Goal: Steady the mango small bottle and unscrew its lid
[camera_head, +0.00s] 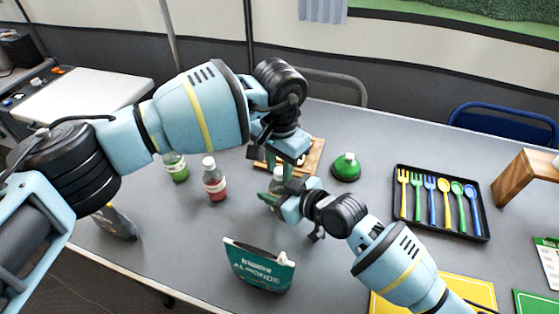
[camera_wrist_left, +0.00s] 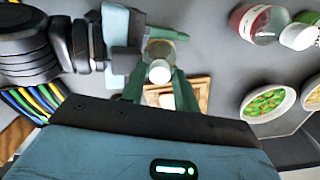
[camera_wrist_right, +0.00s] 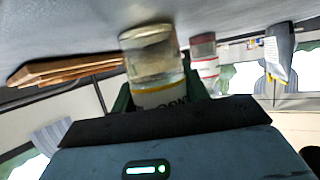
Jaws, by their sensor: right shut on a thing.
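The mango small bottle (camera_head: 278,174) stands upright in the middle of the table, partly hidden between my two grippers. It has a clear, pale yellowish body and a white lid (camera_wrist_left: 159,72). In the right wrist view the bottle (camera_wrist_right: 150,55) sits between the fingers, with part of its label visible. My right gripper (camera_head: 281,197) is shut on the bottle's body from the front right. My left gripper (camera_head: 285,152) points down from above. In the left wrist view its green fingers (camera_wrist_left: 159,88) are apart on either side of the lid, with a visible gap.
A red-labelled bottle (camera_head: 214,182) and a green-labelled bottle (camera_head: 175,168) stand left of the grippers. An almond pouch (camera_head: 258,268) stands in front. A cutlery tray (camera_head: 400,215) lies right.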

